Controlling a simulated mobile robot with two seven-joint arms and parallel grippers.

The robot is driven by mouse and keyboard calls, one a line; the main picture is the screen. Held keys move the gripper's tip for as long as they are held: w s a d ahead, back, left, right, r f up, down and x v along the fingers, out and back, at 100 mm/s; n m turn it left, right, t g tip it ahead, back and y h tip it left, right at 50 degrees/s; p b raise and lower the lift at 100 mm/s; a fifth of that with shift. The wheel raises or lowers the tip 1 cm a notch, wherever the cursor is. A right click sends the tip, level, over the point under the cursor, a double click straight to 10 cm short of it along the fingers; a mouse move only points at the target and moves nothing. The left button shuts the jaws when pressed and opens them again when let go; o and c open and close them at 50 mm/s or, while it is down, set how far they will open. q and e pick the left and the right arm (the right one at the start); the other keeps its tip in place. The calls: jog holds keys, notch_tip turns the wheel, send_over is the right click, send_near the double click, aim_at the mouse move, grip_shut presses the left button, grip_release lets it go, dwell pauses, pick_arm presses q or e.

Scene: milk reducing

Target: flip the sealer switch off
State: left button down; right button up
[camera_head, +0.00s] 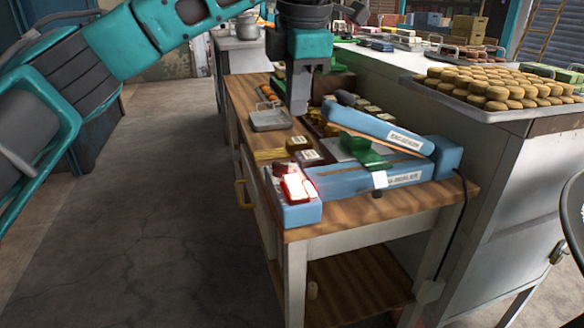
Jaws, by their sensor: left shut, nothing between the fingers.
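The blue sealer (405,180) lies on the wooden workbench with its upper arm raised at an angle. A lit red rocker switch (297,187) sits on the sealer's near-left end. A green piece (364,152) rests in the sealer between its arm and base. My left gripper (299,108) points down above the bench, behind the switch and apart from it. Its fingers are shut and empty. My right gripper is out of view.
Small labelled blocks (308,157) lie beside the sealer, and a small metal tray (270,119) sits farther back. A counter at right bears a tray (489,114) of round pastries. A black cord (452,240) hangs at the bench's right. Open floor lies at left.

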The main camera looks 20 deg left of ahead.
aim_at(291, 178)
pick_arm(q)
jog(key=b+x, duration=0.1)
jog(key=x, duration=1.3)
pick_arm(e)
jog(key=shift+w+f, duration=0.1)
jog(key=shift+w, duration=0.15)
pick_arm(q)
jog(key=shift+w, duration=0.1)
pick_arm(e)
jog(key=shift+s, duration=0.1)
